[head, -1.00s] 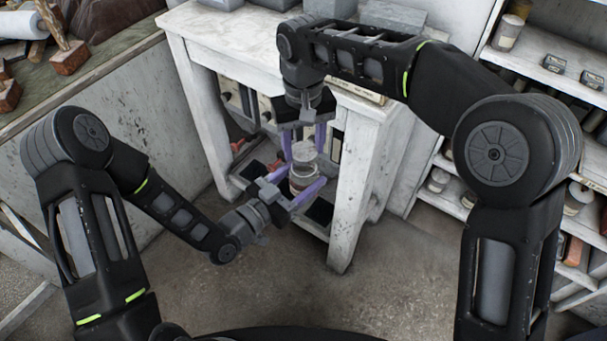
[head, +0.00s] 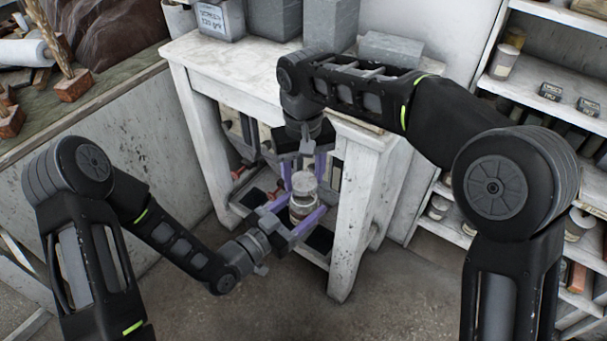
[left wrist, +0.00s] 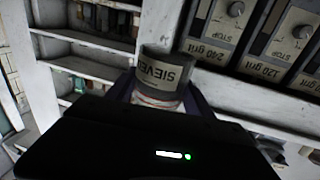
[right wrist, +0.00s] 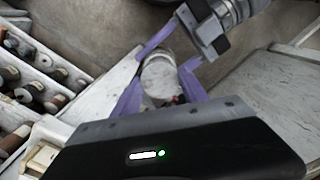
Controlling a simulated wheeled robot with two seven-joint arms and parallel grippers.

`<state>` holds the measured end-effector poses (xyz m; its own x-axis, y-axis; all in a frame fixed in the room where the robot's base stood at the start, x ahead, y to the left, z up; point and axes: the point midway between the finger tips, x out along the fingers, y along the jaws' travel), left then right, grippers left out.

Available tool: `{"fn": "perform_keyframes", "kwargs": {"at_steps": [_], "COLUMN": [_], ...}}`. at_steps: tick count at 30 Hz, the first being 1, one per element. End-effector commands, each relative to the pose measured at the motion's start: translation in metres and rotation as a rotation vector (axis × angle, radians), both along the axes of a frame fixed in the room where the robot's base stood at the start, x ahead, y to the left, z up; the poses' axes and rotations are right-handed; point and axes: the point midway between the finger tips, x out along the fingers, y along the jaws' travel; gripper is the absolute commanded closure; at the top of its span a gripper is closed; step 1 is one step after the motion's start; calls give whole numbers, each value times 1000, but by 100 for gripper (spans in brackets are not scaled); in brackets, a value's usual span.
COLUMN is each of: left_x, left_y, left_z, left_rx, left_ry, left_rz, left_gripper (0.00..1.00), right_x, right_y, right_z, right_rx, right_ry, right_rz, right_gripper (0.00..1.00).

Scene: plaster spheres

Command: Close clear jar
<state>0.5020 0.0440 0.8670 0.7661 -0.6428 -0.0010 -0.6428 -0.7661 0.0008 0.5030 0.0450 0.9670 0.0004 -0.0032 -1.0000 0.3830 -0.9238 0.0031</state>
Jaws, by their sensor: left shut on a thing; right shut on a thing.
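The clear jar (head: 301,209) is upright in front of the white table, between the fingers of my left gripper (head: 297,222), which is shut on it. A pale round lid (head: 305,184) is at the jar's mouth. My right gripper (head: 304,172), reaching in from above and behind, is shut on the lid. The right wrist view shows the lid's pale top (right wrist: 160,79) between my purple fingers. The left wrist view shows a grey labelled cylinder (left wrist: 163,72) reading "SIEVE", upside down. I cannot tell whether the lid is fully seated.
The white table (head: 215,62) stands close behind, with grey containers (head: 273,18) on top and a lower shelf near the jar. A stocked shelf unit (head: 545,55) is at right. The floor (head: 290,290) in front is clear.

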Motion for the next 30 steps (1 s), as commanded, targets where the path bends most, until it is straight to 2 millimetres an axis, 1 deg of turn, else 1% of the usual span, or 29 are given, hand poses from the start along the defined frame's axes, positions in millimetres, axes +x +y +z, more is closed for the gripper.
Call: {"fn": "perform_keyframes", "kwargs": {"at_steps": [10,30], "left_x": [0,0], "left_y": [0,0], "left_z": [0,0], "left_rx": [-1,-1], "left_ry": [-1,-1], "left_rz": [0,0], "left_gripper": [100,100], "right_x": [0,0], "right_y": [0,0], "right_z": [-17,-17], "right_rx": [-1,0], "right_ry": [1,0], "right_rz": [-1,-1], "right_gripper": [87,87]}}
